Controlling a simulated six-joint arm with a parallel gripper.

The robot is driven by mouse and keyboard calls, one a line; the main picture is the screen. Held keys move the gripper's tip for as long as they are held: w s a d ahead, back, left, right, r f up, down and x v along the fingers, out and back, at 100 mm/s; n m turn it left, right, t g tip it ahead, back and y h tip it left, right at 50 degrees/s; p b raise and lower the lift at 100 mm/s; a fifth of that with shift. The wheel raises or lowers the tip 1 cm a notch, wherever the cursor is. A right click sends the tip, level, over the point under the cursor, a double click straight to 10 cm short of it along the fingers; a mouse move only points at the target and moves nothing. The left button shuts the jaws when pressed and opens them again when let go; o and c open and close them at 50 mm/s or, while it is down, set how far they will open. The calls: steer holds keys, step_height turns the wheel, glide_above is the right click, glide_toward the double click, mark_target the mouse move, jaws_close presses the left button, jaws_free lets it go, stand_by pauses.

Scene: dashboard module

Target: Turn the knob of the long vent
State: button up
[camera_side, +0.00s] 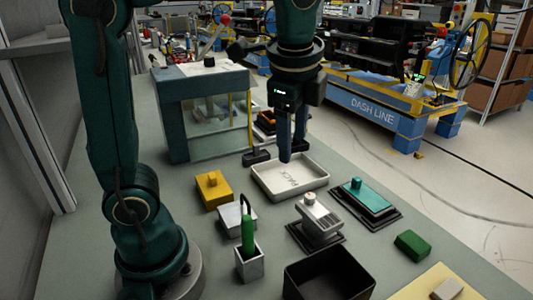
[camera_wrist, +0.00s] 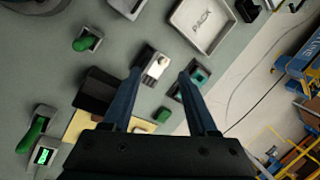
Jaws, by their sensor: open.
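A light grey vent block (camera_side: 320,226) with a pale knob (camera_side: 310,198) on top sits on a dark base at centre right. A flatter teal block (camera_side: 366,200) with a teal knob (camera_side: 356,183) sits on a black base to its right. I cannot tell for sure which is the long vent. My gripper (camera_side: 292,150) is open and empty, its fingers pointing down above the white tray and apart from both blocks. In the wrist view, the grey block (camera_wrist: 157,68) shows between the fingers and the teal block (camera_wrist: 202,78) is partly hidden by the right finger.
A white tray marked PACK (camera_side: 265,183) lies behind the blocks. A black open bin (camera_side: 330,283), a holder (camera_side: 249,264) with a green-handled tool, a yellow block (camera_side: 214,190) and a green block (camera_side: 412,245) stand around. A large teal-framed box (camera_side: 205,125) stands at the back left.

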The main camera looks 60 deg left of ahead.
steer(key=s+d+f+n+t+h, duration=0.2)
steer(key=s+f+n+t, duration=0.1)
steer(key=s+n, duration=0.5)
steer(key=shift+s+d+f, duration=0.2)
steer(key=shift+s, duration=0.15)
steer(key=shift+f, duration=0.1)
stand_by(0.3)
steer(key=n, duration=0.1)
steer(key=d+f+n, duration=0.1)
steer(key=n, duration=0.1)
steer(key=shift+s+f+t+h, duration=0.1)
steer(key=shift+f+t+h, duration=0.2)
steer(key=shift+a+n, duration=0.1)
steer(key=shift+n, duration=0.3)
stand_by(0.4)
